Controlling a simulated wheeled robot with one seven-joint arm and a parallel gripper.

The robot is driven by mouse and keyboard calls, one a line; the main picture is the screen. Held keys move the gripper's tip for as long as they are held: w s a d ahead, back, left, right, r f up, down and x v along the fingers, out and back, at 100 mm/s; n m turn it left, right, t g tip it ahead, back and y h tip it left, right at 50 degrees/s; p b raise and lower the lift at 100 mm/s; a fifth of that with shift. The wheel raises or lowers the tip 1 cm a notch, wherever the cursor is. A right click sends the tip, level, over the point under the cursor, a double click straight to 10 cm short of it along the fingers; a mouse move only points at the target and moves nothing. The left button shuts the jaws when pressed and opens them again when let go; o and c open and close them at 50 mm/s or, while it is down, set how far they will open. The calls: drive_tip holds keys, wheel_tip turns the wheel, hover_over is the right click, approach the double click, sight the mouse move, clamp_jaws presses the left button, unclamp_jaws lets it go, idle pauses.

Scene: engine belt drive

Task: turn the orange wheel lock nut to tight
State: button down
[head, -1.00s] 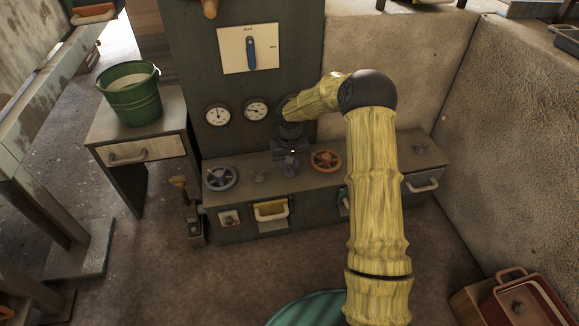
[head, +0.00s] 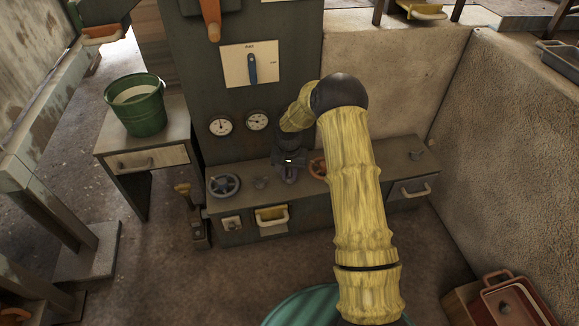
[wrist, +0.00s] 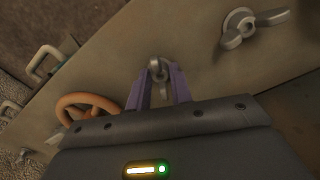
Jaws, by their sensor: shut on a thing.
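The orange wheel (head: 318,167) stands on the grey bench top, just right of my gripper (head: 289,178). It also shows at the left in the wrist view (wrist: 88,107). A grey lock nut (wrist: 158,68) sits on the bench beside the orange wheel. In the wrist view my gripper (wrist: 158,88) has its two purple fingers on either side of this nut and is shut on it. The nut's lower part is partly hidden between the fingers. In the head view my gripper hides the nut.
Another grey wing nut (wrist: 252,25) and a blue-grey wheel (head: 225,185) stand further along the bench. A panel with gauges (head: 257,121) and a lever plate (head: 250,65) rises behind. Drawer handles project from the bench front (head: 272,218). A green bucket (head: 135,106) stands on the left table.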

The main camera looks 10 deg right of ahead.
drive_tip(key=m+p, duration=0.1)
drive_tip(key=p, duration=0.1)
drive_tip(key=m+p, duration=0.2)
drive_tip(key=shift+w+d+r+m+p, duration=0.1)
drive_tip(key=shift+w+r+m+p, duration=0.1)
drive_tip(key=shift+r+m+p, duration=0.15)
drive_tip(key=m+p, duration=0.3)
drive_tip(key=shift+m+p, duration=0.25)
drive_tip(key=shift+p, duration=0.1)
drive_tip(key=m+p, duration=0.2)
drive_tip(key=shift+d+f+m, duration=0.1)
drive_tip(key=shift+m, duration=0.3)
drive_tip(key=shift+f+m+p, duration=0.15)
drive_tip(key=shift+m+p, duration=0.85)
drive_tip(key=shift+m, duration=0.7)
